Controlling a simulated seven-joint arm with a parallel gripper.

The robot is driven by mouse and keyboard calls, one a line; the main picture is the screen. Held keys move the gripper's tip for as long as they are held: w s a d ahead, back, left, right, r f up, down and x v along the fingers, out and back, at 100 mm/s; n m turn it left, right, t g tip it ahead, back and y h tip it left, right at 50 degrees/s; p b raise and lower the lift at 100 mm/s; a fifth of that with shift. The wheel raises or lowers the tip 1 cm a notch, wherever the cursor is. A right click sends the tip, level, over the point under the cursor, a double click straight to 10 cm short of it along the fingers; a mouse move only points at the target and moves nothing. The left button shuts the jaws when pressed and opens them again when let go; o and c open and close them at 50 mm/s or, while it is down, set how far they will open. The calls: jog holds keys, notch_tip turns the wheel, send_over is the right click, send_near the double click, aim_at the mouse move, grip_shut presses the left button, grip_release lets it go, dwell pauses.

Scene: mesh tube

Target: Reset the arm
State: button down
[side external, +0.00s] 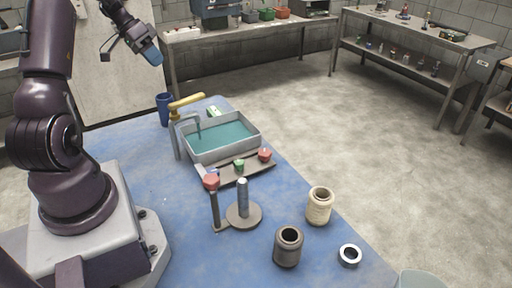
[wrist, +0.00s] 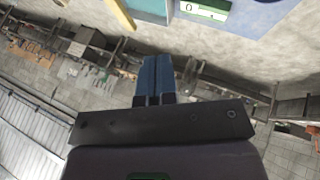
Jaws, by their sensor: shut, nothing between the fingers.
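My gripper (side external: 153,56) is raised high at the upper left of the side external view, well above the blue table and clear of everything on it. Its blue fingers are together with nothing between them. In the wrist view the two blue fingers (wrist: 158,78) lie side by side, pointing up the picture, with only a thin line between them.
Space around my gripper is free.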

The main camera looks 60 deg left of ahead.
jog(key=s+d+r+y, duration=0.1)
jog(key=d+r, duration=0.2)
jog(key=d, duration=0.9)
jog(key=s+d+r+m+y, duration=0.1)
jog(key=d+r, duration=0.3)
jog(key=d, duration=0.8)
jog(key=s+d+r+y, duration=0.2)
jog(key=d+r, duration=0.2)
jog(key=d, duration=0.9)
jog(key=shift+m+y, duration=0.3)
jog(key=shift+m, duration=0.1)
